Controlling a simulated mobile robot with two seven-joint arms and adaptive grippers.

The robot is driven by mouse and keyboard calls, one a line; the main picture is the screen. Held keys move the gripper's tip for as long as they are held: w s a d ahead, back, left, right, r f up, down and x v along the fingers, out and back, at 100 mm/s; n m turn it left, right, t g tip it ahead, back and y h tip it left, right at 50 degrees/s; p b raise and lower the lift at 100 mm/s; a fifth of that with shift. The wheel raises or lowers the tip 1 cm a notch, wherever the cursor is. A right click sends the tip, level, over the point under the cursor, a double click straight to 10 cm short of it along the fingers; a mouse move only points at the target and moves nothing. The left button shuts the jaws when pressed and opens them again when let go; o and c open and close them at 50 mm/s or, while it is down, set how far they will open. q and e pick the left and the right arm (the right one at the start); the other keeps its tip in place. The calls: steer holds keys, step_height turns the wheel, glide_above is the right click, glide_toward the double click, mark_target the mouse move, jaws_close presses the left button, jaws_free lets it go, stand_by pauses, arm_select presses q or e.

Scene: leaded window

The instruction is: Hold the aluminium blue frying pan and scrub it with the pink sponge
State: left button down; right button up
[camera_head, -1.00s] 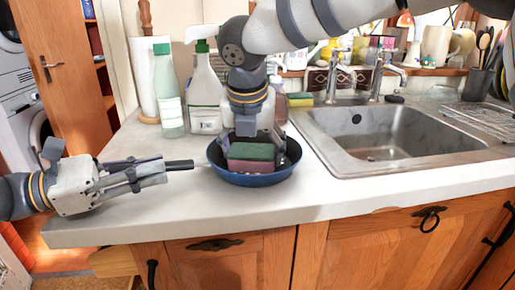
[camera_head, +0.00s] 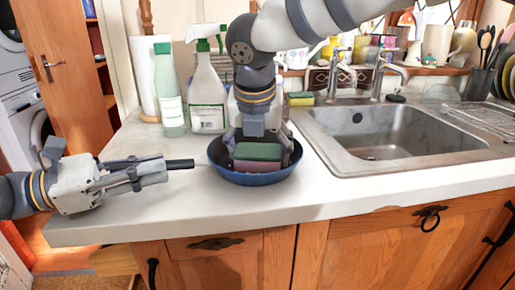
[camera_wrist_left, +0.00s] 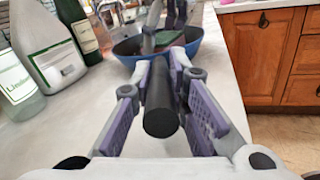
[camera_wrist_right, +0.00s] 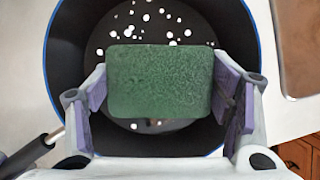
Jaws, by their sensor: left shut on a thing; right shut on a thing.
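The blue frying pan (camera_head: 258,180) sits on the counter beside the sink, with a dark inside dotted with white specks (camera_wrist_right: 150,22). My left gripper (camera_head: 160,168) is shut on the pan's dark handle (camera_wrist_left: 162,112), left of the pan. The sponge has a green top (camera_head: 257,151) and a dull pinkish lower part (camera_head: 257,165). My right gripper (camera_head: 262,147) reaches down from above and is shut on the sponge inside the pan. In the right wrist view the green face (camera_wrist_right: 160,82) fills the space between its fingers. Whether the sponge touches the pan bottom is hidden.
The metal sink (camera_head: 385,135) is right of the pan. A green-capped bottle (camera_head: 169,95) and a spray bottle (camera_head: 206,97) stand behind the pan. Another sponge (camera_head: 300,99) lies by the taps. The counter in front of the pan is clear.

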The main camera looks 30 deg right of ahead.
steer(key=shift+w+f, duration=0.1)
steer(key=shift+w, duration=0.95)
steer(key=shift+s, duration=1.05)
steer(key=shift+w+f, duration=0.1)
steer(key=shift+w, duration=0.95)
steer(key=shift+s, duration=0.55)
step_height(320, 180, up, 9)
steer(key=shift+f, duration=0.1)
steer(key=shift+f, duration=0.1)
steer(key=shift+s+a+f, duration=0.2)
steer(key=shift+f, duration=1)
steer(key=shift+s+a+f, duration=0.15)
steer(key=shift+a+f, duration=0.05)
steer(key=shift+f, duration=1)
steer(key=shift+s+a+f, duration=0.2)
steer(key=shift+f, duration=1)
